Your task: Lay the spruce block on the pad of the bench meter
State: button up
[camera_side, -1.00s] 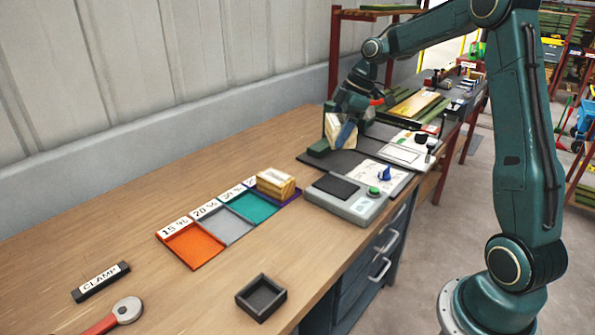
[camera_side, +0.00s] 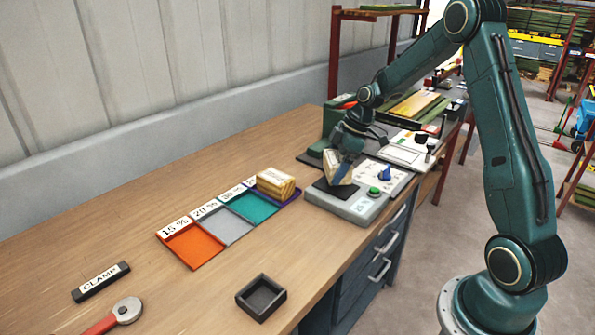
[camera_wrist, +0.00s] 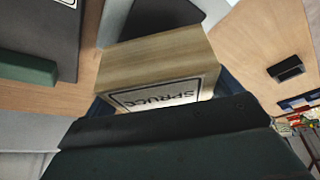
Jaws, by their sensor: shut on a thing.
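The spruce block (camera_side: 336,166) is pale wood; the wrist view shows it close up with its "SPRUCE" label (camera_wrist: 165,92) facing the camera. My gripper (camera_side: 347,165) is shut on the block, with a blue finger at each side in the wrist view. The block is tilted in the side view, over the dark pad (camera_side: 331,190) of the grey bench meter (camera_side: 356,209). I cannot tell whether it touches the pad. A dark pad shape on a light body shows beyond the block in the wrist view (camera_wrist: 165,14).
Another wooden block (camera_side: 275,182) lies on the purple tray, beside teal, grey and orange trays (camera_side: 194,245). A blue-knobbed panel (camera_side: 384,175) adjoins the meter. A dark box (camera_side: 261,297), the clamp sign (camera_side: 101,281) and a red-handled tool (camera_side: 122,314) lie nearer.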

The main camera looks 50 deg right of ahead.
jog(key=shift+f, duration=1.55)
jog(key=shift+f, duration=0.15)
jog(key=o, duration=0.8)
jog(key=v, duration=1.2)
jog(key=shift+a+r, duration=0.1)
jog(key=shift+r, duration=0.1)
